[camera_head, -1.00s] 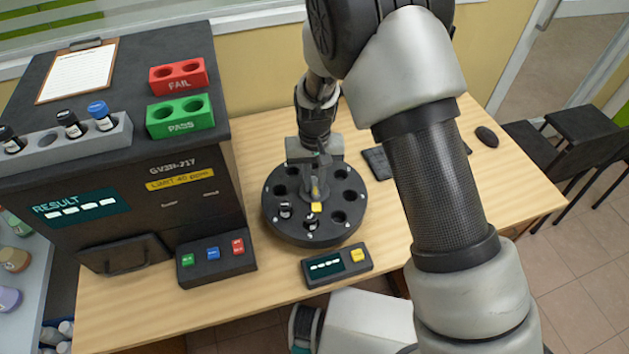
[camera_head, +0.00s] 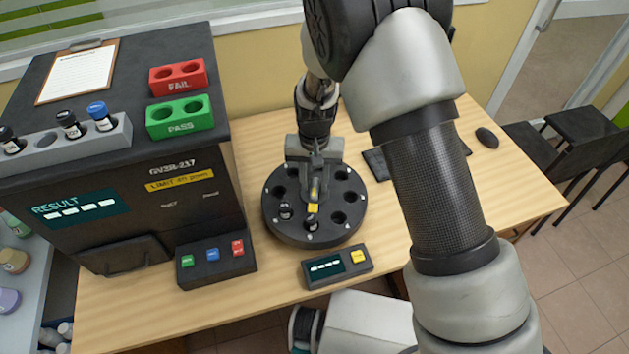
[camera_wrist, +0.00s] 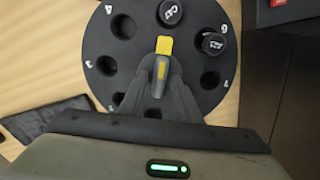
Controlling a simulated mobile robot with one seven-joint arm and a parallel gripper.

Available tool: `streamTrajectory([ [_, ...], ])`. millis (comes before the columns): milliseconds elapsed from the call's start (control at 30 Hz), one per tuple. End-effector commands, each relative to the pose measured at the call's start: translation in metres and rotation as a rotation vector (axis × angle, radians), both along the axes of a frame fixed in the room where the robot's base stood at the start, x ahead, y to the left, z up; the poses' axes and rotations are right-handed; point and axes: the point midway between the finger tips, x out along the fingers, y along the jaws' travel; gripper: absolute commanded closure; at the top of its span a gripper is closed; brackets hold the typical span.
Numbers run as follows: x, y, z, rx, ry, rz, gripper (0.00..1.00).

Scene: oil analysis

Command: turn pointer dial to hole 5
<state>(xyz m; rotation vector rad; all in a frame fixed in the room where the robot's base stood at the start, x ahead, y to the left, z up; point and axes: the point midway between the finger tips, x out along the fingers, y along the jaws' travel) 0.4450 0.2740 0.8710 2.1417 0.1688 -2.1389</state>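The round black dial (camera_head: 275,232) stands on the desk with a ring of holes. Its pointer has a yellow tip (camera_head: 312,208), aimed toward the near side, at a hole holding a black-capped vial (camera_head: 310,225). In the wrist view the pointer tip (camera_wrist: 164,46) lies nearly in line with that vial (camera_wrist: 170,12). Another vial (camera_wrist: 213,43) sits in the adjacent hole, by the label 6. My gripper (camera_wrist: 160,82) is over the dial's centre, its fingers closed on either side of the pointer's raised grip. The fingers partly hide the grip.
A small display box (camera_head: 337,267) with a yellow button stands in front of the dial. A button panel (camera_head: 216,262) and the large black analyser (camera_head: 120,220) stand to the left. A dark keyboard (camera_head: 376,164) lies behind right. Bare desk (camera_head: 260,290) shows in front.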

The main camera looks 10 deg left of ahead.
Motion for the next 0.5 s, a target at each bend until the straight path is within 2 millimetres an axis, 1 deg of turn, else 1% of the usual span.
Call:
streamTrajectory([
  [333, 0.0, 0.0, 0.001, 0.0, 0.001, 0.001, 0.64],
  [433, 0.0, 0.0, 0.009, 0.001, -0.002, 0.001, 0.64],
  [500, 0.001, 0.0, 0.019, 0.001, -0.002, 0.002, 0.64],
])
